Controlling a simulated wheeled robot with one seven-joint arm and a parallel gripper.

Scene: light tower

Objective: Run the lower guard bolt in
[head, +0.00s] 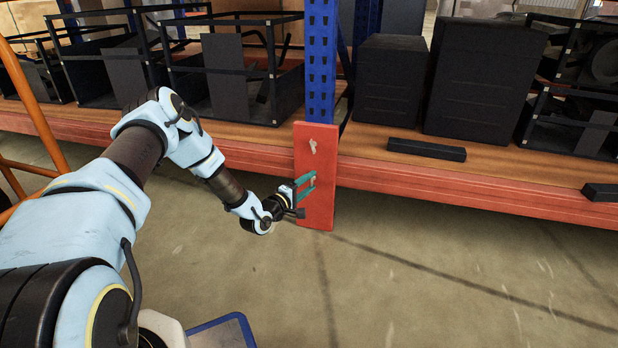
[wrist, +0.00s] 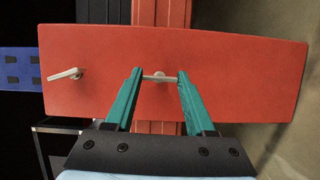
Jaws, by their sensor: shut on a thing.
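The red guard plate (head: 322,205) stands upright against the blue rack post, in front of the orange shelf beam. It fills much of the wrist view (wrist: 235,85). The lower guard bolt (wrist: 160,79) is a pale T-shaped bolt in the plate. My gripper (head: 309,187) is at the lower half of the plate. In the wrist view, its two green fingers (wrist: 160,76) are shut on the two ends of the lower bolt's crossbar. The upper guard bolt (head: 313,146) sits higher on the plate, its bar slanted; it also shows in the wrist view (wrist: 65,74).
The orange beam (head: 450,190) runs along the shelf on both sides of the plate. Dark boxes (head: 390,80) and black open frames (head: 240,80) stand on the shelf. An orange rail (head: 35,110) is at far left. The concrete floor (head: 430,280) in front is clear.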

